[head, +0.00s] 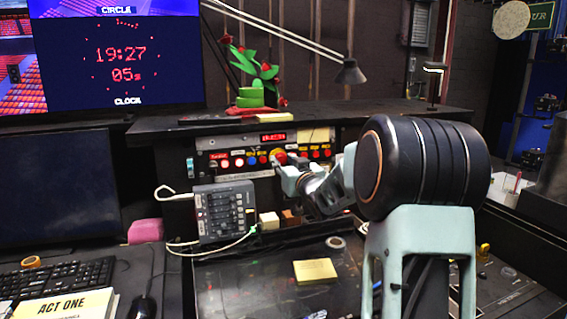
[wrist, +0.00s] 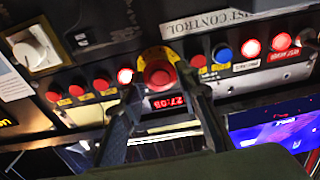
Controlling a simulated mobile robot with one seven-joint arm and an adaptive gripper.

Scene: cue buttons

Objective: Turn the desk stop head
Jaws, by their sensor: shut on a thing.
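The desk stop head is a red mushroom knob on a yellow ring in the button panel; it shows in the head view (head: 278,155) and in the wrist view (wrist: 159,73). My gripper (head: 283,166) reaches the panel from the front right, partly covering the knob in the head view. In the wrist view, my gripper's dark fingers (wrist: 162,84) stand on either side of the knob and are shut on it. The knob's face stays visible between them. How far it is turned cannot be told.
Lit red, blue and white buttons (wrist: 222,51) flank the knob closely. A small red digit display (wrist: 168,102) sits beside it. In the head view, a grey mixer box (head: 222,212) with cables stands below the panel. A yellow note (head: 315,271) lies on the desk.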

